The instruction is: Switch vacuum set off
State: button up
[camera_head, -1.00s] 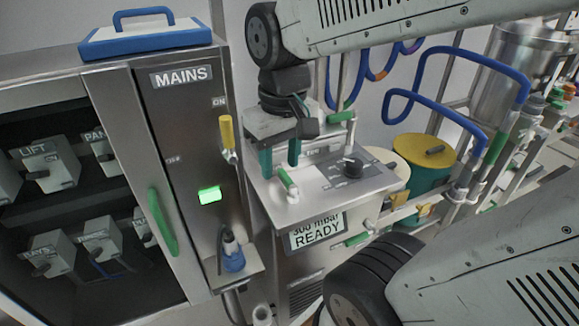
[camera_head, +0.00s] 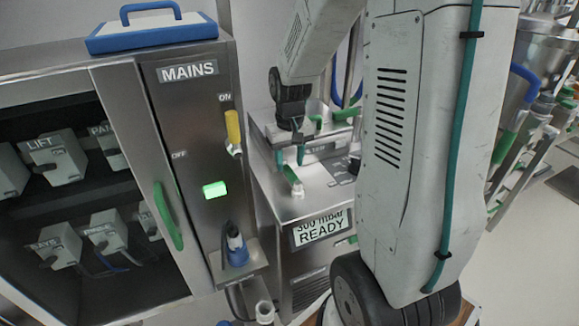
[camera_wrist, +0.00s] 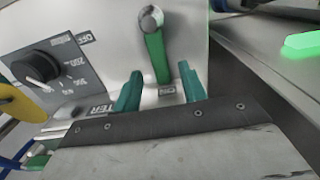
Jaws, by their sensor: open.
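The vacuum set (camera_head: 275,210) is a steel cabinet right of the mains cabinet. Its display (camera_head: 322,228) reads "300 mbar READY". A green-handled lever (camera_head: 290,174) with a round pale end sits on its top panel and also shows in the wrist view (camera_wrist: 157,60). A black dial knob (camera_wrist: 38,68) with a white pointer is beside it, with an "OFF" mark near it; my arm hides it in the head view. My gripper (camera_head: 290,157) is open, its teal fingers close to the lever. In the wrist view, the fingers (camera_wrist: 161,92) stand on either side of the lever's line; contact cannot be told.
The mains cabinet (camera_head: 190,130) has a yellow handle (camera_head: 233,128) by "ON" and a lit green lamp (camera_head: 215,190). A small shelf with a blue-based item (camera_head: 237,250) juts out below. A blue-handled case (camera_head: 150,30) lies on top. Pipework stands at the far right.

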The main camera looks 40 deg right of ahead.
jog(key=shift+f, duration=1.25)
grip_shut()
